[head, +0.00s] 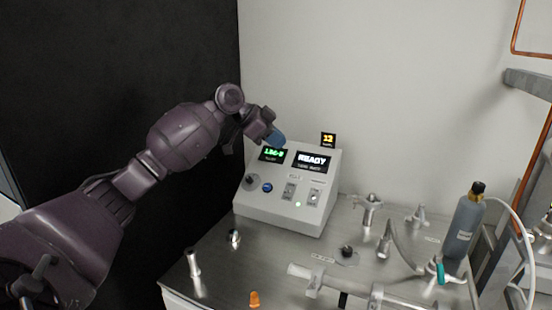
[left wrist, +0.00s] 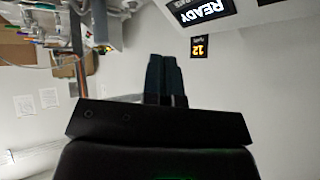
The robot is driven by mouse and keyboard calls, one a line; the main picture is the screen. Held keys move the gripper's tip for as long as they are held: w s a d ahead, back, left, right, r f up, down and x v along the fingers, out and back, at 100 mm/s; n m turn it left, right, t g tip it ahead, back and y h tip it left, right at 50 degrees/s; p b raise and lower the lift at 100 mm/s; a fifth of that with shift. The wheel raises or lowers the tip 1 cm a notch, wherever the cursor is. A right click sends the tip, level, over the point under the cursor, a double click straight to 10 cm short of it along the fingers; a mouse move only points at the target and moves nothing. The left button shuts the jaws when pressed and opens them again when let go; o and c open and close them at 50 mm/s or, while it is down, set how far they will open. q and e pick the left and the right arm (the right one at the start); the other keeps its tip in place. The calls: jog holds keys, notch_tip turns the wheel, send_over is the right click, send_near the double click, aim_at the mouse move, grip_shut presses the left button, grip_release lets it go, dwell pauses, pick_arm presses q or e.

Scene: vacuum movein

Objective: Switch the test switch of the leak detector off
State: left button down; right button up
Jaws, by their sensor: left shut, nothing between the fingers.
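The leak detector (head: 285,214) is a light grey console with a sloped front, standing at the back of the steel bench. It has a green-lettered display and a display (head: 314,162) reading READY. Below them are a dark knob, a blue button and two toggle switches, one on the left (head: 289,191) and one on the right (head: 314,196), with a lit green dot between them. I cannot read the switch labels. My left gripper (head: 277,138) is shut and empty, above the console's top left edge. Its fingers show in the left wrist view (left wrist: 165,75), and the READY display is upside down there (left wrist: 200,10).
A small sign reading 12 (head: 328,139) stands at the console's top. A grey bottle (head: 464,226), hoses and metal fittings fill the bench's right. An orange cone-like piece (head: 254,298) and a metal post (head: 193,262) are at the front. A dark panel is at the left.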

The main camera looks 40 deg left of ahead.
pick_arm(q)
notch_tip(320, 180, up, 7)
dwell(0.3)
dwell(0.5)
